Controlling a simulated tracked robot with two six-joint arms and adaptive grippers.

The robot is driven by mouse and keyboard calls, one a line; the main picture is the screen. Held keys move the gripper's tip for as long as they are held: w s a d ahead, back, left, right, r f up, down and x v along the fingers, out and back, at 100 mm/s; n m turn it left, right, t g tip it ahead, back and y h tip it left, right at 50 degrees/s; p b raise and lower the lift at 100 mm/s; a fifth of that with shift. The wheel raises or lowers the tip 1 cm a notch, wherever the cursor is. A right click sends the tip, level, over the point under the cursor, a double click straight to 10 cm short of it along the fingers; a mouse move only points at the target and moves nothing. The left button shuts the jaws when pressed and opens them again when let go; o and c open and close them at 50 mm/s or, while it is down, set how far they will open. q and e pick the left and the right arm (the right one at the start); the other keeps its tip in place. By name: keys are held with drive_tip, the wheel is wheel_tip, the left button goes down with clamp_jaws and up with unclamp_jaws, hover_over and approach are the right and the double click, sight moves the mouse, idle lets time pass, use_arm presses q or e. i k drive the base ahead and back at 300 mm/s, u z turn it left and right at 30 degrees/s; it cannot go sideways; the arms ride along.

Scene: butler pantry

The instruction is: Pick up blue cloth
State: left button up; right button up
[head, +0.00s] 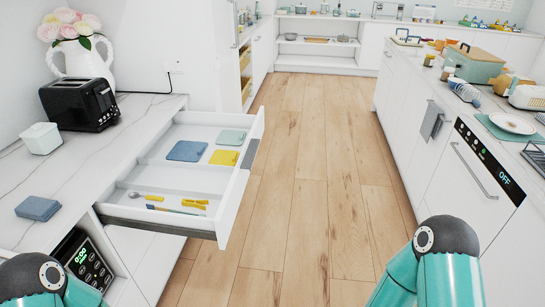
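A folded blue cloth (38,208) lies on the left marble counter (85,185), near its front edge. Another folded blue cloth (187,151) lies in the far part of the open drawer (235,195), beside a pale teal cloth (231,137) and a yellow cloth (224,158). Parts of both my arms show at the bottom corners, the left one just below the counter cloth in the picture. Neither of my grippers is in view.
The drawer's near part holds a spoon (146,197) and several yellow and blue utensils. A black toaster (80,104), a white container (41,138) and a flower vase (84,60) stand on the left counter. A grey towel (432,120) hangs at right. The wooden floor between is clear.

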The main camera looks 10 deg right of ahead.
sight(41, 209)
drive_tip(key=z, duration=0.4)
drive_tip(key=i, duration=0.8)
drive_tip(key=u, duration=2.05)
drive_tip(key=k, duration=0.85)
drive_tip(key=u, duration=0.15)
drive_tip(key=i, duration=0.6)
